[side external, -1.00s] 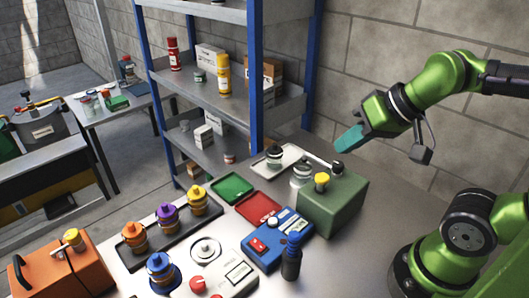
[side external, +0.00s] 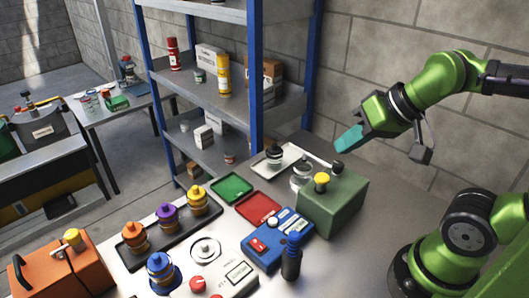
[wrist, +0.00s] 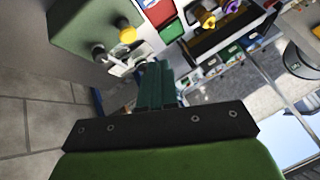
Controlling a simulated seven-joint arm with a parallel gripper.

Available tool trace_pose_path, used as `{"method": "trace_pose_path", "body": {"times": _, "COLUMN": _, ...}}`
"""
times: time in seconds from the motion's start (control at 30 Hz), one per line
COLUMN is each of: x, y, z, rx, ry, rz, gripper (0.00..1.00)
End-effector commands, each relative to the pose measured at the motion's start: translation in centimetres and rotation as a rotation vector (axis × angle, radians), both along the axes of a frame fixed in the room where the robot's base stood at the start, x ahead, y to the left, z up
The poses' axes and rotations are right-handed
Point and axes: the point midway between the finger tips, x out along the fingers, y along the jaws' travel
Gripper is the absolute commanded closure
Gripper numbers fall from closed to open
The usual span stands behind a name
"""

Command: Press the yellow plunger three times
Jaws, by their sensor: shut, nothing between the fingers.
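The yellow plunger (side external: 322,180) stands up from the top of a green box (side external: 333,207) on the table. A small black knob (side external: 337,168) sits on the same box behind it. In the wrist view the yellow plunger (wrist: 126,33) shows at the upper left on the green box (wrist: 85,22). My gripper (side external: 349,139) has teal fingers, shut and empty, held in the air above and behind the box, apart from the plunger. In the wrist view the gripper fingers (wrist: 156,80) point up the picture, to the right of and below the plunger.
A white tray (side external: 292,151) with a dark-topped jar lies behind the box. Red (side external: 259,221) and green (side external: 232,177) trays, a blue device (side external: 262,254) and a dark blue bottle (side external: 291,262) are near it. A blue-post shelf (side external: 256,100) stands behind. Bare table lies right of the box.

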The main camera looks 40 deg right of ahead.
Motion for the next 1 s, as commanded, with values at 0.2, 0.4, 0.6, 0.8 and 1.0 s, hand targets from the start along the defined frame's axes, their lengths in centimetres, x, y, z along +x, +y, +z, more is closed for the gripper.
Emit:
{"method": "trace_pose_path", "body": {"times": 0.2, "x": 0.5, "y": -1.2, "z": -0.9, "rx": 0.005, "ry": 0.042, "rz": -0.052, "gripper": 1.00}}
{"method": "trace_pose_path", "body": {"times": 0.4, "x": 2.1, "y": -3.9, "z": -2.8, "rx": 0.152, "ry": 0.243, "rz": -0.228, "gripper": 1.00}}
{"method": "trace_pose_path", "body": {"times": 0.6, "x": 3.7, "y": -5.1, "z": -3.7, "rx": 0.466, "ry": 0.494, "rz": -0.405, "gripper": 1.00}}
{"method": "trace_pose_path", "body": {"times": 0.8, "x": 5.4, "y": -4.6, "z": -2.0, "rx": 0.757, "ry": 0.633, "rz": -0.458, "gripper": 1.00}}
{"method": "trace_pose_path", "body": {"times": 1.0, "x": 5.5, "y": -3.3, "z": -0.3, "rx": 0.845, "ry": 0.662, "rz": -0.425, "gripper": 1.00}}
